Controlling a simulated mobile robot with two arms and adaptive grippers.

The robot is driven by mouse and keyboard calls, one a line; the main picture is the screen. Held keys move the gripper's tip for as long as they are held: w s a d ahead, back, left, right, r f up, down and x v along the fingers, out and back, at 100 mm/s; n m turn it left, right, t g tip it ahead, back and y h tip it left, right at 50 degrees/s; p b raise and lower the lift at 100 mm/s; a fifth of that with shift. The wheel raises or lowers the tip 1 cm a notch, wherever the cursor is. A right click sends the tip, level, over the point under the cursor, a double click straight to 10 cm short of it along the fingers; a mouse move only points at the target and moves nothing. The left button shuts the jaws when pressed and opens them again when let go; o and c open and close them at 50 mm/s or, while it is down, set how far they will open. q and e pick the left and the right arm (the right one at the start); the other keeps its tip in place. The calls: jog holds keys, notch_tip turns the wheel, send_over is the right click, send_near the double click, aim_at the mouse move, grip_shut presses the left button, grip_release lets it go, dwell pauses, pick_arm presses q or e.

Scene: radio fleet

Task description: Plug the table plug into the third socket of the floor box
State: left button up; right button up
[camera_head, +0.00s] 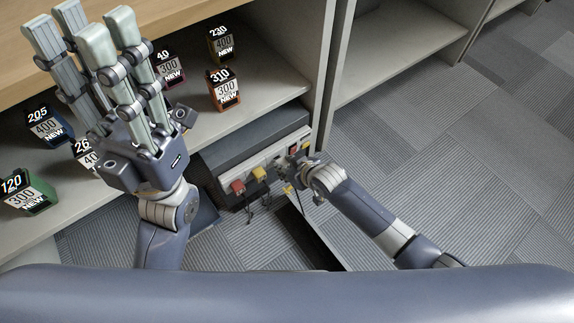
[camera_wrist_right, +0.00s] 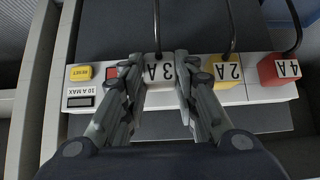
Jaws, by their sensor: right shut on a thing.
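The floor box is a long white socket strip (camera_wrist_right: 256,92) with a dark body, low in front of the shelf; it also shows in the head view (camera_head: 223,184). My right gripper (camera_head: 290,166) is at the strip, and in the wrist view its fingers (camera_wrist_right: 160,85) are shut on a pale plug marked 3 A (camera_wrist_right: 160,70). That plug is at the strip; I cannot tell how deep it sits. A yellow plug marked 2 A (camera_wrist_right: 231,71) and a red plug marked 4 A (camera_wrist_right: 279,71) are beside it. My left gripper (camera_head: 85,35) is raised, open and empty.
Dark cords (camera_wrist_right: 157,25) run from the plugs. The strip carries a yellow reset button (camera_wrist_right: 81,73) and a red switch (camera_wrist_right: 112,72). Several numbered boxes, such as an orange one (camera_head: 224,92), stand on the shelf (camera_head: 265,112). Carpet (camera_head: 440,150) at the right is clear.

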jog(key=shift+w+a, duration=0.4)
jog(key=shift+w, duration=0.15)
dwell(1.1)
jog(key=o, duration=1.1)
jog(key=v, duration=1.2)
